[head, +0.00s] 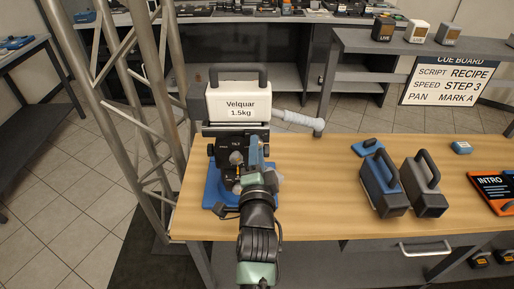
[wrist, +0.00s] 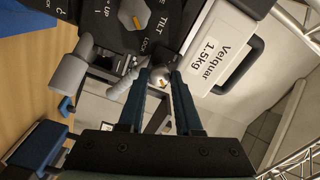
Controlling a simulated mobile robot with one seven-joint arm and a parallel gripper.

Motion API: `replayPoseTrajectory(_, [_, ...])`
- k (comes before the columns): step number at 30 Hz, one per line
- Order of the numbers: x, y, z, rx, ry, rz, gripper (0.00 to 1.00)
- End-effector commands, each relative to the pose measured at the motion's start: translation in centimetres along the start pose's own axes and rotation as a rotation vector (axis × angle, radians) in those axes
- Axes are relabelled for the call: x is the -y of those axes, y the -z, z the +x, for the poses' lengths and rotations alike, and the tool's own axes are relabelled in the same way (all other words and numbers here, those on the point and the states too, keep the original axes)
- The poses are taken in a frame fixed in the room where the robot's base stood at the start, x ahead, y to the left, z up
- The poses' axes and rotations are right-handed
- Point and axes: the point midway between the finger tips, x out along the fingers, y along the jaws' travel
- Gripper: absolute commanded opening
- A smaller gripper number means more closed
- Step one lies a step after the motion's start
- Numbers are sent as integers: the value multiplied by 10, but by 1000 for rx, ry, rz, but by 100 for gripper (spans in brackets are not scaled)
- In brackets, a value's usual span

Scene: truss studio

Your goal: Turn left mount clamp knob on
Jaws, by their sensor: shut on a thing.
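The black camera mount (head: 233,142), marked TILT, stands on a blue base (head: 213,193) on the wooden table. The mount's face (wrist: 107,18) fills the top of the wrist view, with a grey tilt knob (wrist: 133,14) bearing an orange mark. My gripper (head: 252,160) is at the front of the mount. Another grey cylindrical knob (wrist: 69,74) is to the left.
A white block labelled Velquar 1.5kg (head: 238,104) sits on top of the mount, with a pale handle (head: 294,118) to its right. A metal truss (head: 128,95) stands close on the left.

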Motion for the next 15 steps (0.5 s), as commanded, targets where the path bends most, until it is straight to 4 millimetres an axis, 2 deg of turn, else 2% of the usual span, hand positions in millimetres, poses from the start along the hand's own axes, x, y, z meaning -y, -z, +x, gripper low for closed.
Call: replayPoseTrajectory(15, [0,0,0,0,1,44,0])
